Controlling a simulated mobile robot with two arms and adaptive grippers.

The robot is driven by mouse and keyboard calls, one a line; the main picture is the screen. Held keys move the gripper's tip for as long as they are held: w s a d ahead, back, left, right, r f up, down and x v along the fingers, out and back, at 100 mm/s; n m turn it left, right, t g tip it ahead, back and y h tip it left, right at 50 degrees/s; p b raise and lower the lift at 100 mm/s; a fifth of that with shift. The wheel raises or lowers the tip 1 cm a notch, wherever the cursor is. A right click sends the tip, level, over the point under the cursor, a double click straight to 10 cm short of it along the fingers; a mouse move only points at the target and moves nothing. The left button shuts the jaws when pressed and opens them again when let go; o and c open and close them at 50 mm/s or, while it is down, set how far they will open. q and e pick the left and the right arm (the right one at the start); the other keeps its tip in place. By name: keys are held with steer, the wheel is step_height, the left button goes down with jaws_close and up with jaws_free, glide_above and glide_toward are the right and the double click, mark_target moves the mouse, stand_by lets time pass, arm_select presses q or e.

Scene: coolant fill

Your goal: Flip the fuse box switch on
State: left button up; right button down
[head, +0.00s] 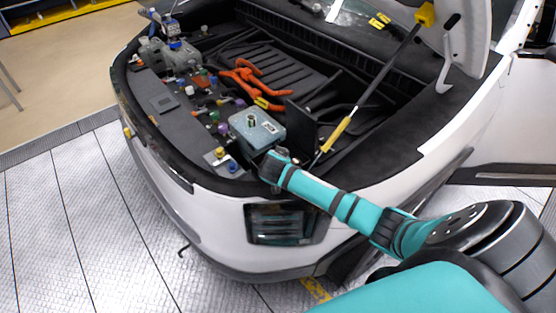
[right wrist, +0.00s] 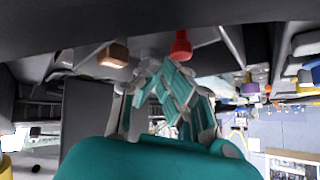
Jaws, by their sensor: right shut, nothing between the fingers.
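My right arm reaches in from the right over the car's front edge. Its gripper (head: 272,165) is low in the engine bay beside a blue-grey box (head: 246,133) with a round fitting on top. In the right wrist view the teal fingers (right wrist: 168,88) are closed together with nothing between them. A red knob (right wrist: 181,46) and a brown-orange block (right wrist: 113,55) show just beyond the fingers; I cannot tell whether they touch. An upright black panel (head: 300,121) stands right of the blue-grey box. I cannot make out which part is the fuse box switch. My left gripper is not in view.
Orange cables (head: 243,76) and several coloured caps fill the bay's middle and left. A hood strut (head: 372,82) with a yellow sleeve (head: 337,134) rises at the right. The white front bumper (head: 215,215) borders the bay; the floor at left is clear.

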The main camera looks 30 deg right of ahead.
steer(key=shift+s+f+m+t+b, duration=0.3)
steer(key=shift+s+t+b, duration=0.45)
steer(key=shift+b, duration=0.65)
steer(key=shift+w+r, duration=0.15)
steer(key=shift+r, duration=0.05)
stand_by(0.4)
steer(key=shift+r+p, duration=0.75)
steer(key=shift+p, duration=0.05)
